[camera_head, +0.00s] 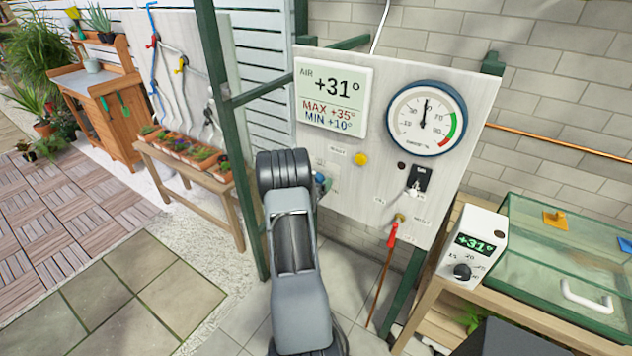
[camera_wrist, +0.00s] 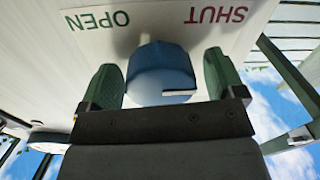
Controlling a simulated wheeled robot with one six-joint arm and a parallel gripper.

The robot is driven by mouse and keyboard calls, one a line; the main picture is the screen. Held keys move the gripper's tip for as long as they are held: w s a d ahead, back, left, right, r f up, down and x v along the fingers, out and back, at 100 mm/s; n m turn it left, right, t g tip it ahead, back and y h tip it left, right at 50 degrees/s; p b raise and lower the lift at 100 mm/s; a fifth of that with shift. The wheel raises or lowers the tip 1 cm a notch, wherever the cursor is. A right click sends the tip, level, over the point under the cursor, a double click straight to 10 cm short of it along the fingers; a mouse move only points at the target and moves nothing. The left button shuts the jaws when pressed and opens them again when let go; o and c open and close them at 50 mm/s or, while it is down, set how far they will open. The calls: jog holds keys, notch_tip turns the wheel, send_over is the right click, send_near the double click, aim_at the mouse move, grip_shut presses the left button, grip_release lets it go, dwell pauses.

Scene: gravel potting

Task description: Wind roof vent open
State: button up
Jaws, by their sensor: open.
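A round blue knob (camera_wrist: 160,68) sits on a pale panel (camera_wrist: 235,30) lettered OPEN and SHUT, upside down in the wrist view. My gripper (camera_wrist: 163,78) is open, with one green finger on each side of the knob. Narrow gaps seem to show beside it; I cannot tell whether either finger touches. In the head view, a small blue part (camera_head: 322,182) shows at the edge of my arm, on the control board (camera_head: 345,205). My arm hides the gripper there. The roof vent cannot be made out in either view.
The board also carries an air display (camera_head: 332,97) reading +31°, a round dial (camera_head: 426,118), a yellow button (camera_head: 361,159) and a red-handled lever (camera_head: 392,236). A glass-topped case (camera_head: 560,255) stands at right. A bench of plants (camera_head: 185,160) stands at left. Paving at lower left is clear.

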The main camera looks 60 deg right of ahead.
jog(key=shift+c, duration=0.4)
jog(key=c, duration=0.8)
jog(key=shift+c, duration=0.2)
jog(key=shift+b, duration=0.3)
